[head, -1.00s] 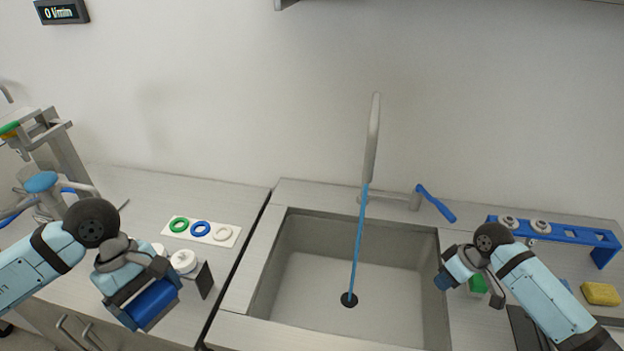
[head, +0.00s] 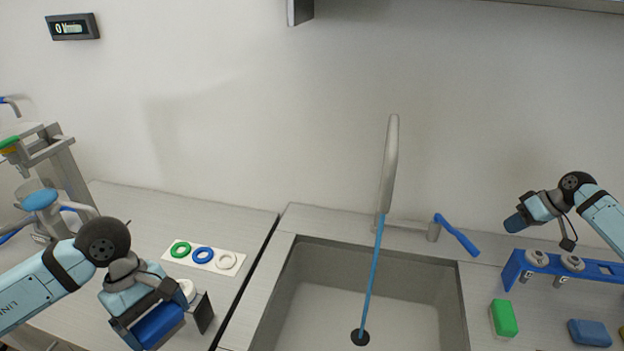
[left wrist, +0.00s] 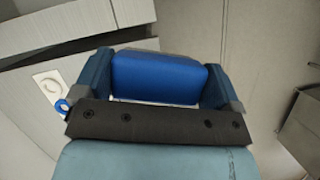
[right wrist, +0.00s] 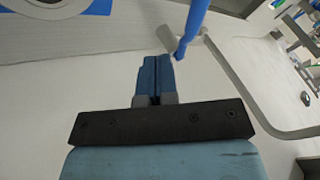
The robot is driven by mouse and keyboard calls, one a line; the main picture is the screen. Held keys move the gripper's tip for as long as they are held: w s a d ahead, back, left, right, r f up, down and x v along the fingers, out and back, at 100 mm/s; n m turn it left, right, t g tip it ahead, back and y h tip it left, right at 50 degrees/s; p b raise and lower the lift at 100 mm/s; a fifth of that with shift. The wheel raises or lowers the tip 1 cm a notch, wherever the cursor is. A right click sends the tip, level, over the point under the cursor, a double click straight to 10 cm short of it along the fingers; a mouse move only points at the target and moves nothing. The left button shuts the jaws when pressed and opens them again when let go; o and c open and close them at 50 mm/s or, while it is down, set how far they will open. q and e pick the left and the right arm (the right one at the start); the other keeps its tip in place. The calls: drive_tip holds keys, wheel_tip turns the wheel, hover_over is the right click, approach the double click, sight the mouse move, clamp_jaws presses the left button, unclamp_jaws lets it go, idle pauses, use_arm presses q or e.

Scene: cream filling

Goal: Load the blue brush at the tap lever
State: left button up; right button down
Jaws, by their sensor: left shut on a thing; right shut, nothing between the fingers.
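My left gripper (head: 150,325) is shut on a blue block-like thing (left wrist: 158,78) at the lower left, over the left counter. No bristles show on it, so I cannot tell if it is the brush. The tap lever (head: 456,235) is blue and slants down to the right behind the sink. My right gripper (head: 514,222) is shut and empty, to the right of the lever. In the right wrist view the lever (right wrist: 192,25) appears just beyond the fingertips; they look apart. A thin blue line (head: 371,275), stream or rod, runs from the grey spout (head: 389,165) to the drain.
The sink (head: 310,300) lies in the middle. A blue rack (head: 512,268) with grey discs stands right of it, near a green block (head: 504,318) and a blue block (head: 590,333). A white strip (head: 225,261) with three rings lies on the left counter.

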sight(456, 234)
use_arm(q)
drive_tip(key=shift+r+p, duration=0.35)
drive_tip(key=shift+r, duration=0.15)
drive_tip(key=shift+r+p, duration=0.7)
use_arm(e)
drive_tip(key=a+f, duration=0.5)
drive_tip(key=a, duration=0.1)
drive_tip(key=shift+a+f, duration=0.15)
drive_tip(key=shift+a, duration=0.15)
use_arm(q)
drive_tip(key=shift+w, duration=0.1)
drive_tip(key=shift+d, duration=0.1)
use_arm(e)
drive_tip(key=shift+w+a, duration=0.1)
